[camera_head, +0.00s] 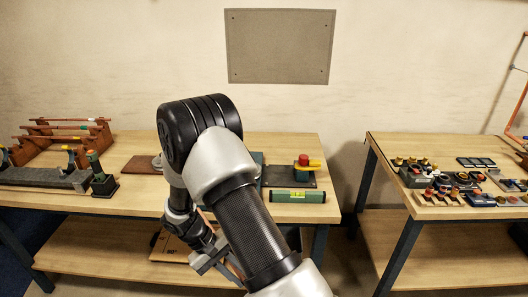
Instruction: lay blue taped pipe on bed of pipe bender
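A wooden rack (103,133) stands at the back left of the left bench and bears several thin copper pipes with small bands of coloured tape. At this size I cannot tell surely which pipe has the blue tape. A long dark grey bed with upright parts (40,177), which looks like the pipe bender, lies in front of the rack. My gripper (212,262) hangs low at the bench's front edge, right of the bed and well apart from the rack. My arm partly hides it, and its fingers do not show clearly.
The left bench (135,194) also bears a dark stand with a green top (102,184), a green level (298,196) and a red-knobbed device (304,160). A brown marked board (172,247) shows below. A gap separates the right bench (385,150), crowded with small parts.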

